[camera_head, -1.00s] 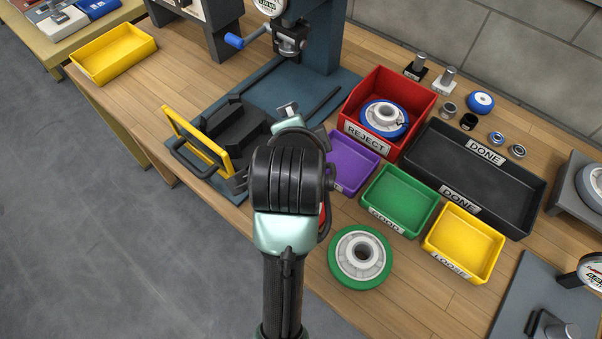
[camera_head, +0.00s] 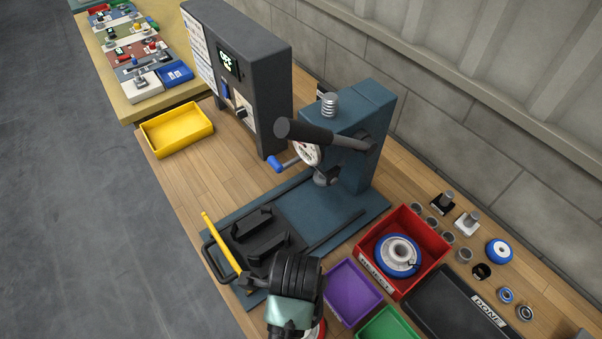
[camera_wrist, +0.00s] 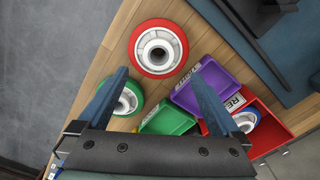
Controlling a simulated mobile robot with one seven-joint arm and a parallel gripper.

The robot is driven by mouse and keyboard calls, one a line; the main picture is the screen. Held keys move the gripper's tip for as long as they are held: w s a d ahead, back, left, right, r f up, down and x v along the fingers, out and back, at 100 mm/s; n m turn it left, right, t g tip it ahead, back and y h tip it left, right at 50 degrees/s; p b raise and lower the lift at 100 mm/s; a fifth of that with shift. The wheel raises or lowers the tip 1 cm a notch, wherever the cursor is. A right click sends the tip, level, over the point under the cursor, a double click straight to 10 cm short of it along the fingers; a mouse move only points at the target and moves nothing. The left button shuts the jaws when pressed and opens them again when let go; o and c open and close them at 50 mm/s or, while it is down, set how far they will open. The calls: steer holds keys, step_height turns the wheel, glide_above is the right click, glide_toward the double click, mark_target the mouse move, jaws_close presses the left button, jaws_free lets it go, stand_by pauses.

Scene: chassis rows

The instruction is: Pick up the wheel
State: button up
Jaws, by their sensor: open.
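A red-rimmed wheel (camera_wrist: 158,48) with a pale hub lies on the wooden bench in the wrist view, ahead of my gripper (camera_wrist: 165,76). My gripper is open and empty, its two blue fingers spread, with the wheel beyond and between the tips. In the head view only a sliver of the red wheel (camera_head: 320,329) shows beside my wrist, and my fingertips are hidden. A green-rimmed wheel (camera_wrist: 129,99) lies partly behind the left finger. A blue-rimmed wheel (camera_head: 397,256) sits in the red REJECT bin (camera_head: 443,249).
The purple bin (camera_head: 352,293) and green bin (camera_head: 388,326) stand beside the red bin, near the black DONE tray (camera_head: 440,302). A blue press (camera_head: 350,130) with a black fixture and yellow handle (camera_head: 222,245) stands left. The bench edge runs close to the red wheel.

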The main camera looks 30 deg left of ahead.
steer(key=shift+s+d+f+p, duration=0.1)
steer(key=shift+f+p, duration=0.1)
steer(key=shift+f, duration=2.25)
steer(key=shift+s+f+p, duration=0.1)
steer(key=shift+f+p, duration=0.1)
steer(key=shift+f, duration=2.2)
steer(key=shift+w+r, duration=0.1)
jaws_close()
